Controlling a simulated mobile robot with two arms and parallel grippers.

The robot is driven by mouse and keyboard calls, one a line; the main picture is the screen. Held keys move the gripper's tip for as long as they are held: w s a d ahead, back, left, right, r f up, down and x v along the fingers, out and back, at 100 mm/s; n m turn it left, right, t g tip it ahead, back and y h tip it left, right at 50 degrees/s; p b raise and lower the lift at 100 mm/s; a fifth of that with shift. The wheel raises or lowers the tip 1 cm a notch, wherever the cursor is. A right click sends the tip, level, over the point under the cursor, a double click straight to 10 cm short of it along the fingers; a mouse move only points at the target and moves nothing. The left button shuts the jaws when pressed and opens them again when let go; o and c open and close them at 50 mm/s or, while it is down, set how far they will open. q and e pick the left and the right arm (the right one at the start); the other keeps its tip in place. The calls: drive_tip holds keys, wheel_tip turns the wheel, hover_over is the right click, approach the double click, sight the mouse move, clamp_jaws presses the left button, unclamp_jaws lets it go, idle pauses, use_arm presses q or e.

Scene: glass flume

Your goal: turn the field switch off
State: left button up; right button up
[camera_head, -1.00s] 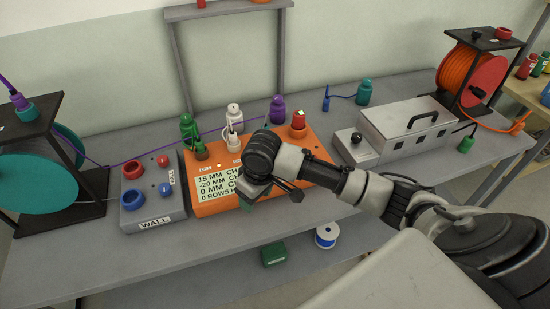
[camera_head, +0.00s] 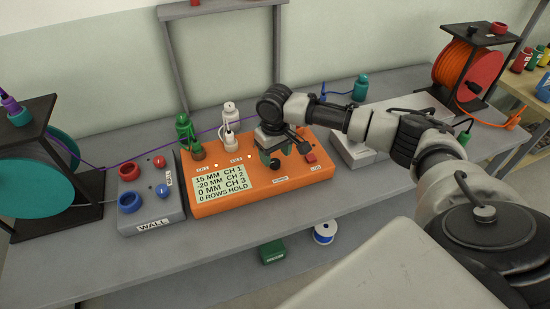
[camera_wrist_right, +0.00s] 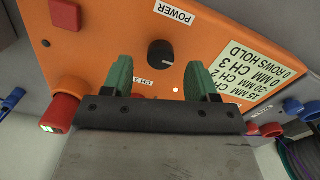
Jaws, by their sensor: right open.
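No label reading "field" is legible in either view. The orange control box (camera_head: 260,200) stands on the bench with a display panel on its left half. My right gripper (camera_head: 280,158) is open and empty, pointing down over the box's right half. In the wrist view its green fingertips (camera_wrist_right: 159,80) are spread apart. A round black knob (camera_wrist_right: 160,53) labelled POWER shows beyond and between them, apparently untouched; the gripper hides it in the head view. A red square switch (camera_head: 310,158) sits right of the gripper; it also shows in the wrist view (camera_wrist_right: 65,14).
Green (camera_head: 185,128) and white (camera_head: 231,120) connectors stand at the box's back edge. A red connector (camera_wrist_right: 64,110) is close beside the gripper in the wrist view. The grey WALL box (camera_head: 150,210) is left; a metal box (camera_head: 350,152) is right, partly behind my arm.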

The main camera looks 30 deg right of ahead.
sight(275, 164)
drive_tip(key=shift+f, duration=1.4)
drive_tip(key=c, duration=0.9)
drive_tip(key=shift+c, duration=0.2)
